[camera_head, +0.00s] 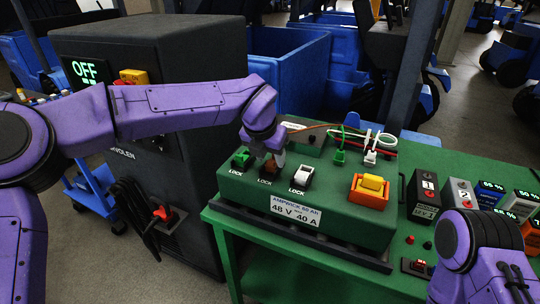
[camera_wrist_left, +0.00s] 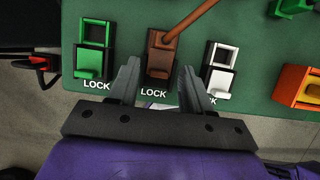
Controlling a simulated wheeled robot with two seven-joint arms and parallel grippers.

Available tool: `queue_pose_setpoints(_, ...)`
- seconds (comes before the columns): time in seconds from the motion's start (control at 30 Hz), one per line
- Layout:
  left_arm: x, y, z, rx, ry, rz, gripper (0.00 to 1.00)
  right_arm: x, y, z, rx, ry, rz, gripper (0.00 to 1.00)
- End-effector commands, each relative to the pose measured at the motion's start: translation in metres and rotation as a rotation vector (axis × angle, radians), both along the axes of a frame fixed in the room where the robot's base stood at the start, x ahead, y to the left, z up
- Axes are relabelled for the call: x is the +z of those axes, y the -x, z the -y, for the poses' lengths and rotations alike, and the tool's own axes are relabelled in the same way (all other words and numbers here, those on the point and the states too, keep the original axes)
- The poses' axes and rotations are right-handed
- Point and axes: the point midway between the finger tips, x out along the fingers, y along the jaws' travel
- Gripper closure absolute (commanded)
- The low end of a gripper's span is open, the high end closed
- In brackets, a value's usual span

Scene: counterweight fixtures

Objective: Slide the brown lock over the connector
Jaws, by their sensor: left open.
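The brown lock (camera_wrist_left: 158,64) sits on the green box in the middle of a row marked LOCK, between a green lock (camera_wrist_left: 90,62) and a white lock (camera_wrist_left: 220,80). A brown cable (camera_wrist_left: 192,20) runs up and right from the brown connector (camera_wrist_left: 166,40), just above the lock in the left wrist view. My left gripper (camera_wrist_left: 157,88) is open, its fingers apart on either side of the brown lock's lower end. I cannot tell whether they touch it. In the head view the gripper (camera_head: 265,158) partly hides the brown lock (camera_head: 267,174). My right gripper is out of view.
The green box (camera_head: 340,225) stands on a green table (camera_head: 300,283). An orange and yellow switch (camera_head: 371,190) is right of the locks. Green (camera_head: 340,157) and white (camera_head: 371,157) plugs stand behind. Numbered battery blocks (camera_head: 425,192) are further right.

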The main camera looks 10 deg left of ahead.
Motion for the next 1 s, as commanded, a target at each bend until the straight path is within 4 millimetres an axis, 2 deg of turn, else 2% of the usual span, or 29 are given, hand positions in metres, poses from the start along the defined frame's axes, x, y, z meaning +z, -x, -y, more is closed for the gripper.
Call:
queue_pose_setpoints(0.13,0.023,0.008,-0.003,0.001,0.003,0.004,0.51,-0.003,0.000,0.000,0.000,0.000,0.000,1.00)
queue_pose_setpoints(0.3,0.062,0.023,-0.007,0.001,0.003,0.005,0.51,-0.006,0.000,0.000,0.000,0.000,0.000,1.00)
queue_pose_setpoints(0.5,0.091,0.035,-0.010,0.000,0.001,0.004,0.51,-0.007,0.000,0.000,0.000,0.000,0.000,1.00)
queue_pose_setpoints(1.0,0.095,0.037,-0.010,-0.001,0.001,0.002,0.51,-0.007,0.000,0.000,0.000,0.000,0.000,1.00)
